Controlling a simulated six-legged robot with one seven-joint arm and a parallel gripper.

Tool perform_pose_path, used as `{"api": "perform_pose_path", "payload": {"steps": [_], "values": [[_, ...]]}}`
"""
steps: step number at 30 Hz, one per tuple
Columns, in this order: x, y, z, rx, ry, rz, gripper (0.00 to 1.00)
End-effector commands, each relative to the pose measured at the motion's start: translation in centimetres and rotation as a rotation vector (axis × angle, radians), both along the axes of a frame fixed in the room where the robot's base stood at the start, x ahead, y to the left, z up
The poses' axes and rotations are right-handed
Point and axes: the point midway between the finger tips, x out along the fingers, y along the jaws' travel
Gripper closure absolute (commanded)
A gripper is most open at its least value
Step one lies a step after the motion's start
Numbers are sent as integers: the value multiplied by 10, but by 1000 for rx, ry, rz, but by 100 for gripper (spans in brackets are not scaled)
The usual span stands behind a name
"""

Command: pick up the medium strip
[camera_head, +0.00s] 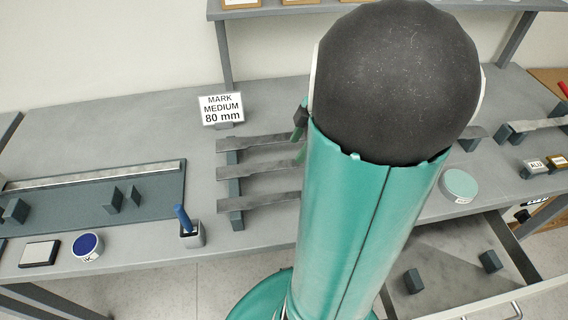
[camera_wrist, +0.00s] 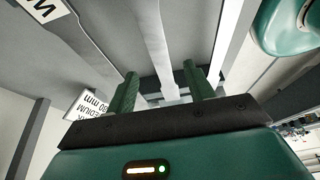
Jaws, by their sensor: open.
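Three flat grey metal strips lie side by side across a dark rack (camera_head: 235,188), left of my arm: a far strip (camera_head: 258,142), a middle strip (camera_head: 262,172) and a near strip (camera_head: 262,201). I cannot tell by look which is the medium one. Their right ends are hidden behind my arm. My gripper (camera_wrist: 160,70) is open and empty. In the wrist view its green fingers stand either side of the middle strip (camera_wrist: 153,35), with the other strips outside them. I cannot tell how high the fingers are above it.
A sign (camera_head: 221,108) reading "MARK MEDIUM 80 mm" stands behind the rack. A blue-handled tool in a holder (camera_head: 191,235) stands left of the near strip. A pale green round tin (camera_head: 460,184) is right of my arm. An open drawer (camera_head: 450,262) juts out at front right.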

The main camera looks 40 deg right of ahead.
Motion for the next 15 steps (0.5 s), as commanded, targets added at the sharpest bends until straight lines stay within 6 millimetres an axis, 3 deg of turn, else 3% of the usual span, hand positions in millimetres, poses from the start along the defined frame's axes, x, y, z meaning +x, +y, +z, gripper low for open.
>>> {"api": "perform_pose_path", "payload": {"steps": [9, 15], "values": [[14, 20, -36, 3, 3, 3, 47], [18, 24, -47, 1, 0, 3, 47]]}}
